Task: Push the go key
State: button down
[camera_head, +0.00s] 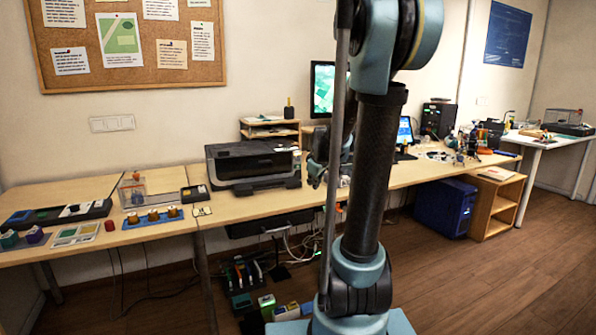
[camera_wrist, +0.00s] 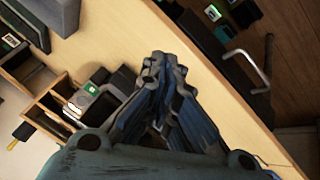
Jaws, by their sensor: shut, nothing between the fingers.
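My gripper (camera_head: 316,172) is raised in front of the desk (camera_head: 225,215) in the head view, partly behind my own arm. In the wrist view my gripper (camera_wrist: 165,62) has its fingers together, with nothing held between them, above the bare wood of the desk (camera_wrist: 112,35). I cannot make out a key marked go in either view. A long dark panel (camera_head: 58,214) with light and green parts lies at the left of the desk in the head view. A small red round piece (camera_head: 110,226) sits near it. Their markings are too small to read.
A black printer (camera_head: 252,163) stands mid-desk, right of a small dark box (camera_head: 195,193) and a blue tray (camera_head: 153,218) with several brown-topped pieces. A small wooden shelf (camera_wrist: 50,105) shows left in the wrist view.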

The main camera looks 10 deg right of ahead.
aim_at(298, 167)
jog(key=w+f+n, duration=0.1)
jog(key=w, duration=0.4)
jog(key=w+d+f+n+t, duration=0.1)
jog(key=w, duration=0.5)
jog(key=w+f+n+t, duration=0.1)
jog(key=w+n, duration=0.1)
jog(key=w, duration=0.3)
jog(key=shift+w+d, duration=0.15)
jog(key=shift+d, duration=0.25)
jog(key=shift+w+a, duration=0.4)
jog(key=shift+w, duration=1)
jog(key=shift+w+a, duration=0.35)
jog(key=shift+w, duration=1.05)
jog(key=shift+w+a, duration=0.4)
jog(key=shift+w, duration=1)
jog(key=shift+w, duration=0.15)
jog(key=shift+w+a+r, duration=0.1)
jog(key=shift+w, duration=0.1)
jog(key=shift+w+a, duration=0.1)
jog(key=shift+w, duration=0.25)
jog(key=shift+s, duration=0.1)
jog(key=shift+s+d, duration=0.2)
jog(key=shift+s, duration=0.5)
